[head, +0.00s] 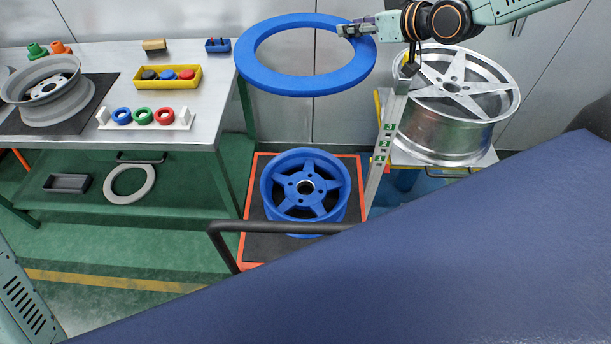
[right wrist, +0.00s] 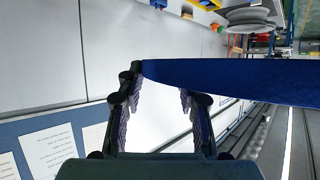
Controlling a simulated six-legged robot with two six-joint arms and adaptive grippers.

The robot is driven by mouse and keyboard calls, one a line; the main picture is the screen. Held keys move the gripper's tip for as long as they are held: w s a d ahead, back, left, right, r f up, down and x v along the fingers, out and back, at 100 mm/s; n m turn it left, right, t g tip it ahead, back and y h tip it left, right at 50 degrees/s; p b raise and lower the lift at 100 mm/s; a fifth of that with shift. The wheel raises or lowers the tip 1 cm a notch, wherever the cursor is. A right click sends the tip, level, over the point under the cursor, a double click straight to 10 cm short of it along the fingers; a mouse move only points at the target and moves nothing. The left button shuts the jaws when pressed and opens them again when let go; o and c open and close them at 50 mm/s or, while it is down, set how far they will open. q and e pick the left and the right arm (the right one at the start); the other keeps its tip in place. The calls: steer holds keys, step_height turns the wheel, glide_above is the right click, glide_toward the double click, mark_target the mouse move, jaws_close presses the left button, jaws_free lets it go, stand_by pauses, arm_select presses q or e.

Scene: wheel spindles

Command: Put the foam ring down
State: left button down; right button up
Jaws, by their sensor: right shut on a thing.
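The foam ring (head: 305,86) is large, flat and blue. In the head view it is held up in the air at the top centre, between the workbench and the silver wheel. My right gripper (head: 347,30) is shut on the ring's rim at its upper right. In the right wrist view the ring (right wrist: 245,82) shows edge-on, reaching from the fingers (right wrist: 160,85) out to the right. My left gripper is not in view.
A blue spoked wheel (head: 283,207) lies on an orange-edged dark platform below the ring. A silver wheel (head: 450,138) rests on a stand at right. The workbench (head: 208,90) at left holds a grey wheel, trays and small rings. A grey ring (head: 112,187) lies on its lower shelf.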

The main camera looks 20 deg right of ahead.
mark_target(339, 172)
steer(key=f+b, duration=3.3)
steer(key=f, duration=0.1)
steer(key=shift+s+f, duration=0.1)
steer(key=shift+s, duration=0.15)
step_height(339, 172, down, 10)
steer(key=b, duration=0.5)
steer(key=shift+c, duration=0.6)
steer(key=o, duration=1.1)
steer(key=shift+s+r, duration=0.1)
steer(key=shift+r, duration=0.15)
